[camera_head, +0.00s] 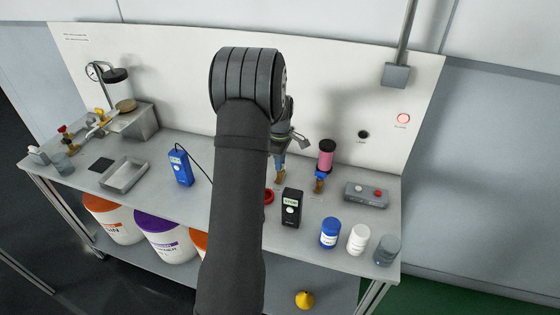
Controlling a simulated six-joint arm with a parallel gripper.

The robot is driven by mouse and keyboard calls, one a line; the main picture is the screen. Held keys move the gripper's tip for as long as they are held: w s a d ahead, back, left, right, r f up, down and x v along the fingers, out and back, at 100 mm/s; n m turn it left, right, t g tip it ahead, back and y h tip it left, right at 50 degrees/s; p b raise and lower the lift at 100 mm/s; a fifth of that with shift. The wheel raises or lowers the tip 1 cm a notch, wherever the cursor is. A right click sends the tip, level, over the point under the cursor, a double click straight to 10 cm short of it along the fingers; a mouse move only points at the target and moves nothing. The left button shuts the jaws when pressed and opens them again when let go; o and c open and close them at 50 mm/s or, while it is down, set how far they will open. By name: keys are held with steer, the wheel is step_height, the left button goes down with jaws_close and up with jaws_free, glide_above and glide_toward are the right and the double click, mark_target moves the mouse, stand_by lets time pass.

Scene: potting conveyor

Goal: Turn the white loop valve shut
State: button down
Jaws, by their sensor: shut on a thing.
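My gripper (280,163) points down behind the bench's front row of things, right of my arm. It is small in the picture, and its fingertips meet the top of a small brass-coloured fitting (281,177). It appears shut on the top of this fitting, which I take to be the white loop valve. No white loop can be made out there; the jaws cover that part, so the handle's angle is hidden. A similar brass fitting with a blue top (319,184) stands to the right, apart from my gripper.
A pink cylinder with a black cap (326,155) stands close right of my gripper. A black meter (292,207) and a red round part (268,196) are in front. A blue handheld device (180,166) stands left. My arm hides the bench's middle.

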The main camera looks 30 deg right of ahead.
steer(key=shift+n, duration=0.3)
steer(key=c, duration=1.5)
jaws_free()
step_height(320, 180, up, 18)
steer(key=shift+f, duration=0.25)
step_height(320, 180, down, 18)
steer(key=shift+r, duration=0.25)
